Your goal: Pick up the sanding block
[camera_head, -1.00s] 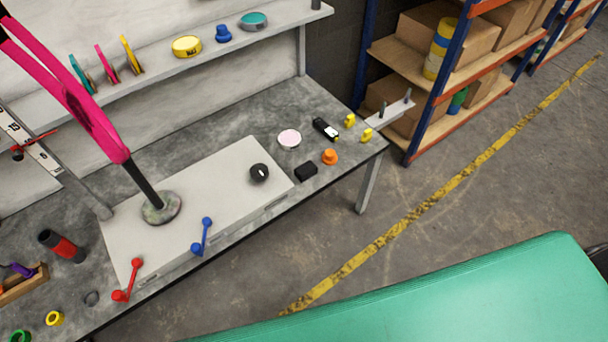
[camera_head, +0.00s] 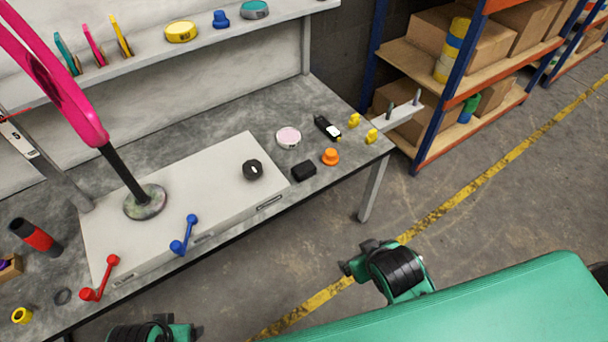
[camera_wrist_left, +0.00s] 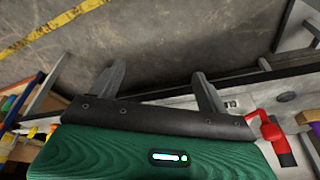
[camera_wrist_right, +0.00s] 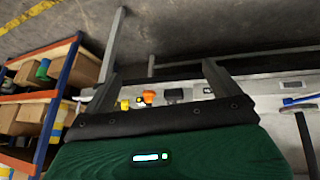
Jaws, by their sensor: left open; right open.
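A small black block (camera_head: 304,171), which looks like the sanding block, lies on the grey workbench (camera_head: 345,182) near its front edge, right of the white panel. It also shows in the right wrist view (camera_wrist_right: 174,95), beyond the fingers. My right gripper (camera_wrist_right: 160,75) is open and empty; its arm end shows in the head view, in front of the bench and below right of the block. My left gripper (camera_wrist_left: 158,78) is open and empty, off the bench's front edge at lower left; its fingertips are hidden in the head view.
An orange knob (camera_head: 330,156), a pink-white disc (camera_head: 288,137) and a black device (camera_head: 327,127) lie near the block. A black knob (camera_head: 253,169) and red (camera_head: 100,278) and blue (camera_head: 184,234) handles are on the white panel (camera_head: 215,180). Shelving (camera_head: 440,110) stands at right.

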